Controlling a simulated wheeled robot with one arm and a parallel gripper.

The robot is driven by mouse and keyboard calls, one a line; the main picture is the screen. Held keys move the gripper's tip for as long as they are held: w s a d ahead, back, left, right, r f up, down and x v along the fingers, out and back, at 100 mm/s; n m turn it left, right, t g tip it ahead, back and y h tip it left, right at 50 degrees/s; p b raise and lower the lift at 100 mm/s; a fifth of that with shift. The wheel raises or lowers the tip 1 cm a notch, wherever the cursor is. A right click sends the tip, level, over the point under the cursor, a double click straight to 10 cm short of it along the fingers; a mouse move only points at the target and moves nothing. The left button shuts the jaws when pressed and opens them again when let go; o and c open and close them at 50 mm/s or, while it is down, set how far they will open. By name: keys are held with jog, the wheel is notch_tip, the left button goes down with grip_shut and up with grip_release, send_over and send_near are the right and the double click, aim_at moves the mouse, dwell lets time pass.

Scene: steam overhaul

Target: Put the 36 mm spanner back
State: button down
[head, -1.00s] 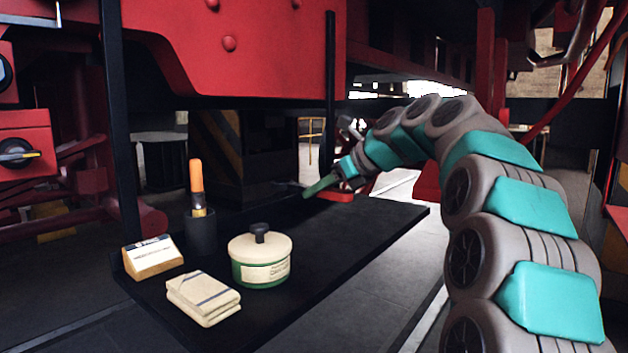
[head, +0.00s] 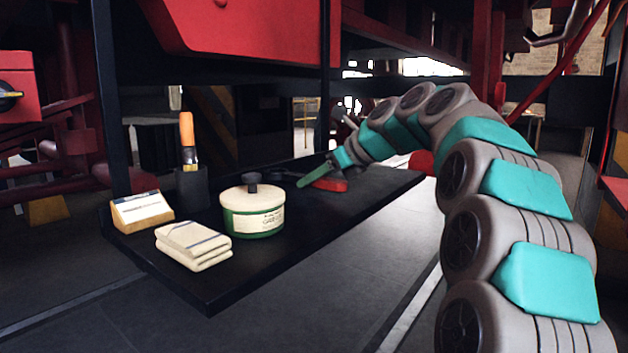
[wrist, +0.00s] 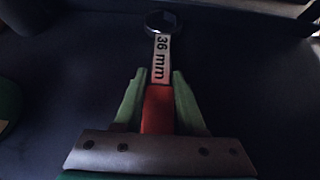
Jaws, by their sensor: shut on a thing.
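The 36 mm spanner (wrist: 162,46) shows in the wrist view, with a dark ring end at the top, a white label reading "36 mm" and a red handle. My gripper (wrist: 159,78) has its two green fingers on either side of the red handle and is shut on it. In the head view my gripper (head: 303,182) is low over the far right part of the black shelf (head: 225,281). There the spanner is hard to make out, and I cannot tell whether it touches the shelf.
A green and cream tin (head: 252,222) stands left of my gripper. A red piece (head: 329,184) shows beside my gripper. The shelf's front is bare.

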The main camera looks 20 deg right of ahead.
jog(key=shift+f, duration=0.4)
dwell(0.5)
